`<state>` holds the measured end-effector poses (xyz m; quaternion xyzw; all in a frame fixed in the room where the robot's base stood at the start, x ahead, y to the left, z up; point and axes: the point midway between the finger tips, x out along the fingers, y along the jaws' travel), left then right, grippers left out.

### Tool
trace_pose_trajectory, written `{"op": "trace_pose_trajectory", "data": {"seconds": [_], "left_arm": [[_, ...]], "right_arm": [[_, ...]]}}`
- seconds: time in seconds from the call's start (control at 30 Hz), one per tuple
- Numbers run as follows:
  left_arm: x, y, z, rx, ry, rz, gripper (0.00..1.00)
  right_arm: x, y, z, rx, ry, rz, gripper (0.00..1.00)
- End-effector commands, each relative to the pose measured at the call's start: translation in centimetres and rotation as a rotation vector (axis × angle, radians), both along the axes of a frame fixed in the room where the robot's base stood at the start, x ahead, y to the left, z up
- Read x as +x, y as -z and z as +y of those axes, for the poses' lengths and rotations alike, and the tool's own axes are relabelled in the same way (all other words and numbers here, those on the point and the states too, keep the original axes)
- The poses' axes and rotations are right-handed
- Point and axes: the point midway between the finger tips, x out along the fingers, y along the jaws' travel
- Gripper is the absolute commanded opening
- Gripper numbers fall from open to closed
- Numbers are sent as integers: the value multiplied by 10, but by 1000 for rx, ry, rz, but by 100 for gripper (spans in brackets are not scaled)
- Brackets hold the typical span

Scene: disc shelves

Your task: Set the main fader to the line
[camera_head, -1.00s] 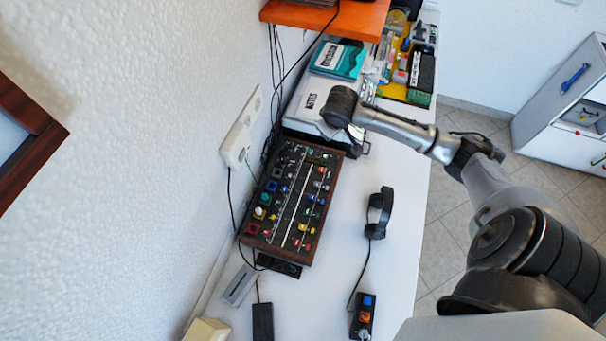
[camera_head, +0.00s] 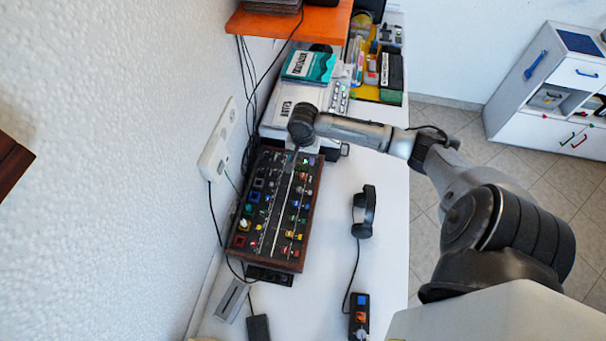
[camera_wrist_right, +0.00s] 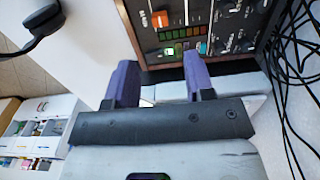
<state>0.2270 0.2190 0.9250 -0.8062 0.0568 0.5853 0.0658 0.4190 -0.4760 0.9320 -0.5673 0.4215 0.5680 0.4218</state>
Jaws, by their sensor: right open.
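A dark mixer panel with a wooden frame (camera_head: 312,210) lies on the white desk against the wall in the head view. It carries coloured knobs and buttons and a long pale line down its middle. I cannot pick out the main fader or its target line. My right gripper (camera_head: 300,150) is at the panel's far end, mostly hidden under my wrist. In the right wrist view my right gripper (camera_wrist_right: 158,68) is open, with two purple fingers and nothing between them. The mixer's end (camera_wrist_right: 215,35), with a row of lights, shows beyond the fingertips. My left gripper is not in view.
Cables run along the wall. A small control box (camera_head: 359,316) is at the front. Bare desk (camera_head: 335,240) lies between mixer and headphones.

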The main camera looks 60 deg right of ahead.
Motion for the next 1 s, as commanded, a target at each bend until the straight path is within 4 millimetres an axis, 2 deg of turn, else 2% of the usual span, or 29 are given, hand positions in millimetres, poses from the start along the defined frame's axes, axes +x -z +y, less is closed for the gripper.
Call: {"op": "trace_pose_trajectory", "data": {"seconds": [0.03, 0.2, 0.5, 0.7, 1.0], "left_arm": [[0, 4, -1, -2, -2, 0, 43], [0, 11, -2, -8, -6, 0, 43], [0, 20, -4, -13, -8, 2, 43], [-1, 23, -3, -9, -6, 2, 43], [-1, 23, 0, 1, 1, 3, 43]], "right_arm": [[0, 13, 0, 0, 1, 2, 49], [0, 45, 0, 0, 0, 1, 49], [0, 88, 0, -2, -2, 0, 49], [0, 101, 0, -2, -3, -1, 49], [0, 104, 0, -2, -3, -1, 49]]}}
